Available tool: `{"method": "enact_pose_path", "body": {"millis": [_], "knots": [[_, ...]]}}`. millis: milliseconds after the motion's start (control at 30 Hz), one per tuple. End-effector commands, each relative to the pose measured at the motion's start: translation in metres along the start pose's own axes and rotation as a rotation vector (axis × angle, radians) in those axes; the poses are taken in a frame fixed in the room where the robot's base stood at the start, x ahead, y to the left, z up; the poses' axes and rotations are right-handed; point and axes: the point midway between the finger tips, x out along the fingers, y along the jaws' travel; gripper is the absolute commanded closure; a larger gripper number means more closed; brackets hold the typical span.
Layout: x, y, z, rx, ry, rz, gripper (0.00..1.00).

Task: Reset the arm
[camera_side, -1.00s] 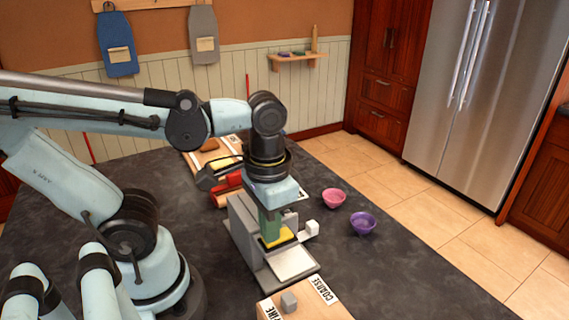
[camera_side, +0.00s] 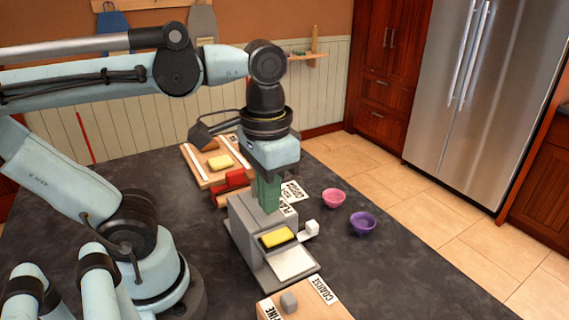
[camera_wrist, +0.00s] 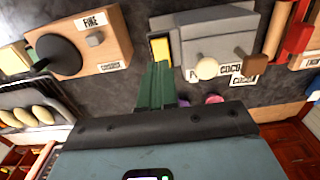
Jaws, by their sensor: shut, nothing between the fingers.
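My gripper (camera_side: 268,198) points down above the grey machine (camera_side: 243,222) on the dark counter, its green fingers shut with nothing between them. In the wrist view the fingers (camera_wrist: 158,75) reach toward the machine's side. A yellow block (camera_side: 276,237) sits in the machine's front opening, over a pale tray (camera_side: 291,262). A small white knob (camera_side: 309,229) sticks out at the machine's right side. In the side view the fingers cover part of the machine's top.
A pink bowl (camera_side: 333,197) and a purple bowl (camera_side: 363,223) stand right of the machine. A board with a yellow sponge-like block (camera_side: 220,162) and a red object (camera_side: 232,181) lie behind.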

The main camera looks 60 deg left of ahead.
Motion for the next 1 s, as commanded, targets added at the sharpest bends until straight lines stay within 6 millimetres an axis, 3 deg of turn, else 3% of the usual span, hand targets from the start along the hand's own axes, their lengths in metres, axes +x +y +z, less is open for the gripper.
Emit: {"method": "enact_pose_path", "body": {"millis": [467, 800, 1000], "knots": [[-0.001, -0.001, -0.004, -0.002, 0.025, 0.005, 1.00], [0.045, -0.032, -0.074, -0.006, 0.477, 0.022, 1.00], [0.051, -0.044, -0.090, -0.001, 0.617, 0.000, 1.00]]}}
